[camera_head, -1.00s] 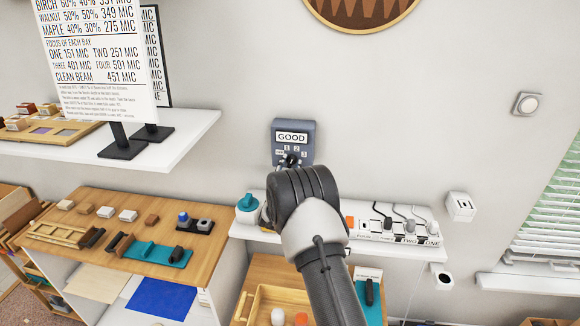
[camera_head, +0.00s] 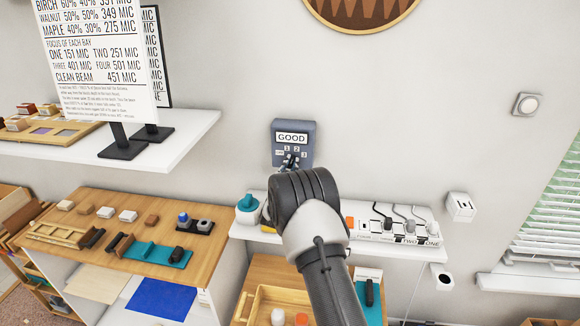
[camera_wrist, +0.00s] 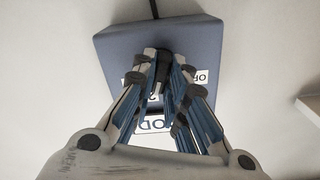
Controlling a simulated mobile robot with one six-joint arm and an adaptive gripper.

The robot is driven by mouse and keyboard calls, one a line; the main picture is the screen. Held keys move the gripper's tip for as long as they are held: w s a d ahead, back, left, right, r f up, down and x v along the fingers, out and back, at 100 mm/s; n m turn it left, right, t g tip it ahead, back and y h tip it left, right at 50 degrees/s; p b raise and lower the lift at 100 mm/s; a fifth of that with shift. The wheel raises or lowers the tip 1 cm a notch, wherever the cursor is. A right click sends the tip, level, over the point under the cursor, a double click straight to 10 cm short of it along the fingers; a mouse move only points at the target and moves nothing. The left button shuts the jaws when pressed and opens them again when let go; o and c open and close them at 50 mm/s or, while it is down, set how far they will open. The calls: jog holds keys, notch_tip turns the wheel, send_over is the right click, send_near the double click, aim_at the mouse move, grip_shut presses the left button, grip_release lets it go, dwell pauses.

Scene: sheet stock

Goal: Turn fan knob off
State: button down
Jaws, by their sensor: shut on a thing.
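The blue-grey fan control box (camera_head: 280,156) is on the wall, with a white GOOD label (camera_head: 291,137) and small number labels below it. My gripper (camera_head: 290,162) reaches up to the lower part of the box and hides its knob in the head view. In the wrist view the box (camera_wrist: 115,55) appears upside down, with the OFF label (camera_wrist: 201,76) to the right of the fingers. My gripper (camera_wrist: 163,72) is shut on the dark fan knob (camera_wrist: 162,78) there. The knob is partly hidden between the fingers, and its exact pointing direction cannot be told.
Below the box, a white shelf (camera_head: 266,237) carries a teal-topped item (camera_head: 248,203) on the left and a row of plugs and cords (camera_head: 400,222) on the right. A signboard shelf (camera_head: 180,140) is at left.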

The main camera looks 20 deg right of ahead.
jog(key=shift+n, duration=0.3)
jog(key=n+b, duration=0.2)
jog(key=shift+f+n, duration=0.15)
jog(key=shift+n, duration=0.15)
jog(key=n+b, duration=0.1)
jog(key=n, duration=0.3)
jog(key=shift+b, duration=0.4)
jog(key=n, duration=0.5)
jog(key=shift+a+n, duration=0.1)
jog(key=shift+n, duration=1.7)
jog(key=c, duration=1.6)
grip_release()
